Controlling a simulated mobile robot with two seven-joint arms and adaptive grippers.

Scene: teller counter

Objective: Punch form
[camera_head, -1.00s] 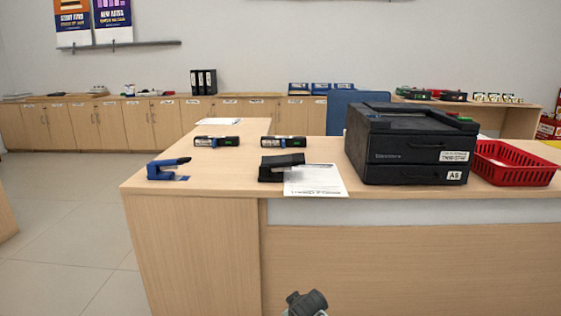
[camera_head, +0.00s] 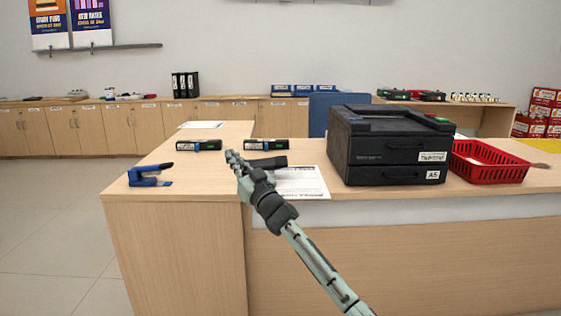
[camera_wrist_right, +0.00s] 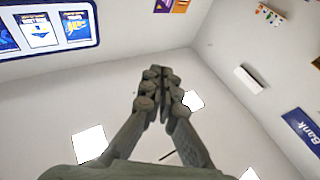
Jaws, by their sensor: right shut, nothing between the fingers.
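The white form (camera_head: 302,182) lies on the counter in the head view, left of the black printer-like machine. In the right wrist view the closed fingers (camera_wrist_right: 158,75) are seen against the wall and ceiling. My left gripper is not in view.
A blue stapler (camera_head: 150,176) stands on the counter's left corner. Two dark stamp-like devices (camera_head: 198,145) lie behind. The black machine (camera_head: 388,146) and a red basket (camera_head: 488,165) stand on the right. The counter between stapler and punch is clear.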

